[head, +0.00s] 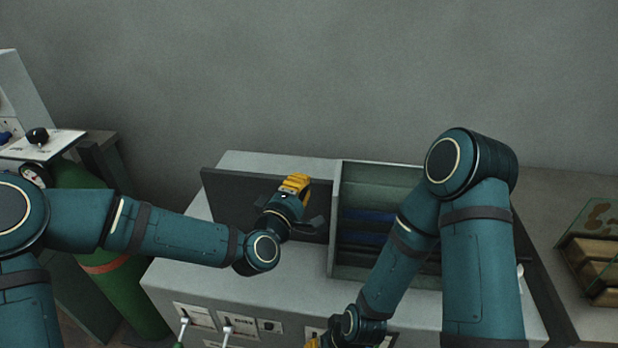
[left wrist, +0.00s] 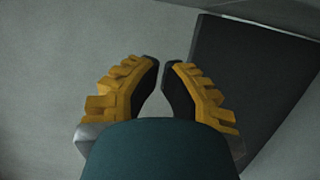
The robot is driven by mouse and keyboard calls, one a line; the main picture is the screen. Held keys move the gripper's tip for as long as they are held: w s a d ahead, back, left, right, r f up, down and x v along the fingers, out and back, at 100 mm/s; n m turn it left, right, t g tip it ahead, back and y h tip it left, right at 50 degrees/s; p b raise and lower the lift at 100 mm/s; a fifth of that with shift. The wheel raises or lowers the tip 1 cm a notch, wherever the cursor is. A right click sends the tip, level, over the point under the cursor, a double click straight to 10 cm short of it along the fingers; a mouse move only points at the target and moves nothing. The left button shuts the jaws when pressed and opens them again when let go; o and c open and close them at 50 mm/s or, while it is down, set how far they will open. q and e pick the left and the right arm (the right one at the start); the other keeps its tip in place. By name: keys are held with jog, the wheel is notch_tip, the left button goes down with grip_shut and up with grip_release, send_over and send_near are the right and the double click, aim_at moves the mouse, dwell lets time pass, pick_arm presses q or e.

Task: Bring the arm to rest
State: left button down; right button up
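My left arm reaches in from the left in the head view. My right arm comes from the right and bends down. Its gripper is mostly cut off at the bottom edge of the head view, with only a bit of yellow (head: 312,343) showing.
A grey open bin (head: 378,174) with dark and blue contents stands on the bench (head: 178,277), partly behind my right arm. Levers (head: 225,331) are on the bench front. A green cylinder (head: 135,292) stands at left. A tray (head: 606,292) lies at right.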

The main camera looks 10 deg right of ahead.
pick_arm(q)
jog(key=v, duration=0.5)
jog(key=s+a+f+m+g+y, duration=0.1)
jog(key=s+f+g, duration=0.1)
jog(key=f, duration=0.4)
jog(key=s+a+f+m+g, duration=0.1)
jog(key=a+f+m+g, duration=0.1)
jog(key=f, duration=0.4)
jog(key=s+a+f+m+g+y, duration=0.1)
jog(key=s+a+f+m+g, duration=0.1)
jog(key=f, duration=0.4)
jog(key=shift+s+a+f+g+y, duration=0.25)
jog(key=shift+s+g+y, duration=0.05)
jog(key=s+a+f+m+g+y, duration=0.3)
jog(key=s+a+f+g, duration=0.4)
jog(key=s+a+f, duration=0.4)
jog(key=s+f+m, duration=0.1)
jog(key=s, duration=0.1)
jog(key=shift+s+f+m, duration=0.25)
jog(key=shift+f+m, duration=0.05)
jog(key=shift+f, duration=0.05)
jog(key=shift+a, duration=0.1)
